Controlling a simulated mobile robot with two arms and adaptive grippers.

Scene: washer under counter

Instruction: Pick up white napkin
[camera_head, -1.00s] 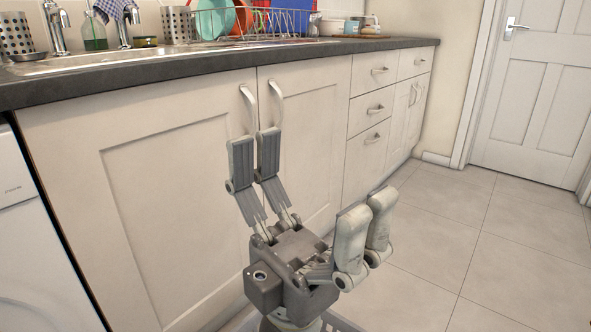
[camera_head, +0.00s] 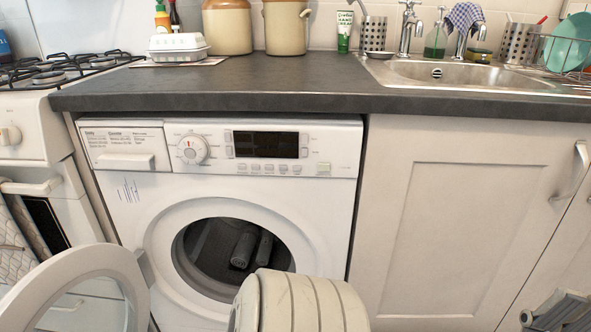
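No white napkin can be made out. The washing machine (camera_head: 330,215) stands under the counter with its round door (camera_head: 125,275) swung open to the left. Inside the dark drum opening (camera_head: 205,255) are two dark grey finger-like shapes, which look like my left gripper (camera_head: 252,248). Its opening and anything between the fingers are lost in shadow, and my beige arm link covers the lower rim of the opening. A grey part of my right gripper (camera_head: 562,312) shows at the bottom right corner; the rest is cut off.
The counter (camera_head: 300,85) runs above the washer, with a sink (camera_head: 455,75) at right and a white carton (camera_head: 178,46) at left. A blue checked cloth (camera_head: 464,18) hangs on the tap. A stove (camera_head: 30,130) stands left; a closed cabinet (camera_head: 460,220) stands right.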

